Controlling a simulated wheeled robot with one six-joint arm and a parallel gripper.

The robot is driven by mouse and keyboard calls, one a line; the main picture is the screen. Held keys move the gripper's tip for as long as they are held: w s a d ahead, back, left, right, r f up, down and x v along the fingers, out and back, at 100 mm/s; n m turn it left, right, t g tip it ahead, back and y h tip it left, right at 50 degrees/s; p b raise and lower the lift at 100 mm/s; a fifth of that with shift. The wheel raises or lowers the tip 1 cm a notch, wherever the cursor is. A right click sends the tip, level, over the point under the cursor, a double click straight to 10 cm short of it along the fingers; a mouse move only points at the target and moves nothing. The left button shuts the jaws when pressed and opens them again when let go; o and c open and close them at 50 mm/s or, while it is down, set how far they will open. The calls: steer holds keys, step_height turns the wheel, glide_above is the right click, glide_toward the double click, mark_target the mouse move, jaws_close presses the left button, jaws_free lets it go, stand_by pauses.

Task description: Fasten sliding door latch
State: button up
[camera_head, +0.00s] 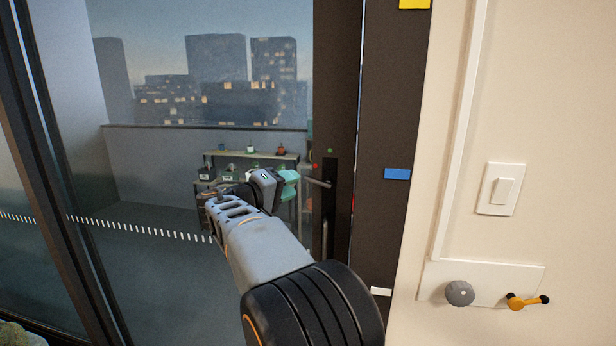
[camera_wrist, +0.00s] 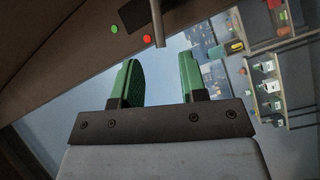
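The sliding door has glass and a dark stile (camera_head: 337,80). A thin metal latch lever (camera_head: 317,183) sticks out to the left from a dark plate on the stile, below a green dot (camera_head: 330,151) and beside a red dot (camera_head: 314,166). In the wrist view the lever (camera_wrist: 157,22) comes down from the top edge, with its tip above the gap between my fingers. My gripper (camera_head: 290,181) has green fingers and is just left of the lever. In the wrist view my gripper (camera_wrist: 160,76) is open and empty. I cannot tell whether it touches the lever.
A vertical bar handle (camera_head: 325,240) is below the lever. The dark jamb (camera_head: 385,130) carries a blue tag (camera_head: 397,174). Shelves (camera_head: 250,160) stand behind the glass.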

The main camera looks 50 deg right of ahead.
mark_target(306, 179)
steer(key=d, duration=0.4)
steer(key=d+p, duration=0.1)
steer(key=d, duration=0.1)
steer(key=shift+s+d, duration=0.2)
steer(key=shift+s, duration=0.05)
steer(key=shift+c, duration=0.5)
jaws_close()
